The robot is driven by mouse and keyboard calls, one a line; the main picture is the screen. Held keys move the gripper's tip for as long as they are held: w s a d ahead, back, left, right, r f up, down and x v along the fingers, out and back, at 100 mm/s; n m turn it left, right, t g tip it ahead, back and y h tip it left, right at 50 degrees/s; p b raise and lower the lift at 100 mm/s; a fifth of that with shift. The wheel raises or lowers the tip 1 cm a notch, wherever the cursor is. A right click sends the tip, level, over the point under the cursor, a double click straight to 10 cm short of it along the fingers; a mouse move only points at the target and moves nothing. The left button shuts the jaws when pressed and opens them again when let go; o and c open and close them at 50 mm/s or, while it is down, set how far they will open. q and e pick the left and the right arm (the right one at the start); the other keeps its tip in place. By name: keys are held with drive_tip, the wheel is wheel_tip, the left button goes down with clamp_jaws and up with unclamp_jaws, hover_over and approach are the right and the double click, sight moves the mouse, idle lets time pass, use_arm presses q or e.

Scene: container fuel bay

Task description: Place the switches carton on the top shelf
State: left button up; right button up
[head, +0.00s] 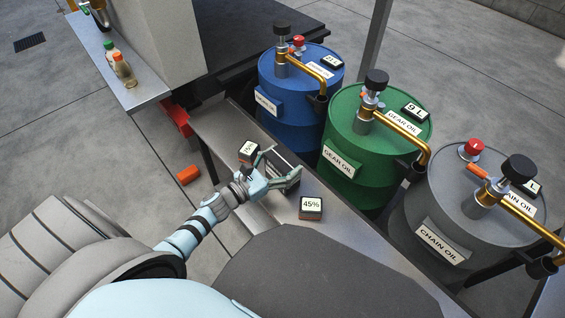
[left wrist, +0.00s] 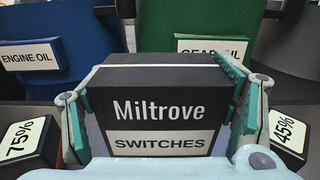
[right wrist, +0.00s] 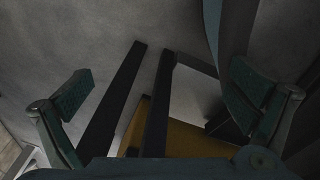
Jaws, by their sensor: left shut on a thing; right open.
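The switches carton (left wrist: 155,108) is a dark box with a white band, marked Miltrove and SWITCHES, in the left wrist view. My left gripper (left wrist: 160,100) has its green-padded fingers on both sides of it and is shut on it. In the head view the carton (head: 283,158) is at the metal bench, partly hidden by my left gripper (head: 275,176). My right gripper (right wrist: 165,95) is open and empty in the right wrist view, over floor and dark metal bars. I cannot make out a top shelf for certain.
A 45% block (head: 311,206) and a 75% block (head: 248,151) flank the carton on the bench (head: 228,125). Blue (head: 285,100), green (head: 370,170) and grey (head: 440,190) oil drums stand behind. Bottles (head: 123,70) stand on a ledge (head: 148,92) at upper left. An orange object (head: 188,175) lies on the floor.

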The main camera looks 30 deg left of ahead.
use_arm(q)
drive_tip(key=shift+f, duration=0.15)
drive_tip(key=o, duration=1.3)
